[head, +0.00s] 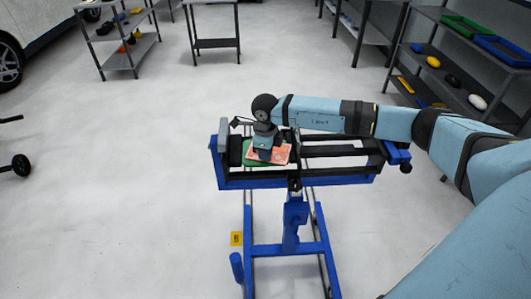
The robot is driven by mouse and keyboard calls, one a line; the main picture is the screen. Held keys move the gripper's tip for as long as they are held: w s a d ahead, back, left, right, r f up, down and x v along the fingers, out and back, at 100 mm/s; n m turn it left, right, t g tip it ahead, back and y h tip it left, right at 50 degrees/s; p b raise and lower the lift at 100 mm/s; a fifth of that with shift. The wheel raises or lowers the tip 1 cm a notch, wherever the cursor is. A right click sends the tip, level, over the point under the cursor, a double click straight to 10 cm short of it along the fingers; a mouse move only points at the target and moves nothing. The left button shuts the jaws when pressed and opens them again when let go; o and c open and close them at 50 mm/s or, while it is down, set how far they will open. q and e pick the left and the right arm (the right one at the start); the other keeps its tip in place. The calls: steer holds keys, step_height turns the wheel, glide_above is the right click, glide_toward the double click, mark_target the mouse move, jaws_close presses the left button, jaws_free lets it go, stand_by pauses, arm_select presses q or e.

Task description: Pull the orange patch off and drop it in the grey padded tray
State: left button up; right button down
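The orange patch (281,154) lies on a green piece (249,161) at the left part of the blue stand's top. My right gripper (265,153) points down over the patch and covers part of it. Its fingertips are too small and hidden to tell whether they are open or shut, or whether they touch the patch. The patch looks flat, with no clearly lifted edge. My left gripper is not in view. I cannot make out a grey padded tray for certain.
The blue stand (290,182) has dark rails across its right half, under my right arm. Shelves with coloured trays (468,27) stand at the right, and a grey shelf (128,55) stands at the back left. The floor around the stand is mostly clear.

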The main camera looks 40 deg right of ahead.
steer(key=shift+r+p, duration=0.3)
steer(key=shift+r, duration=0.45)
stand_by(0.4)
steer(key=shift+r+p, duration=1.7)
steer(key=shift+r, duration=1.7)
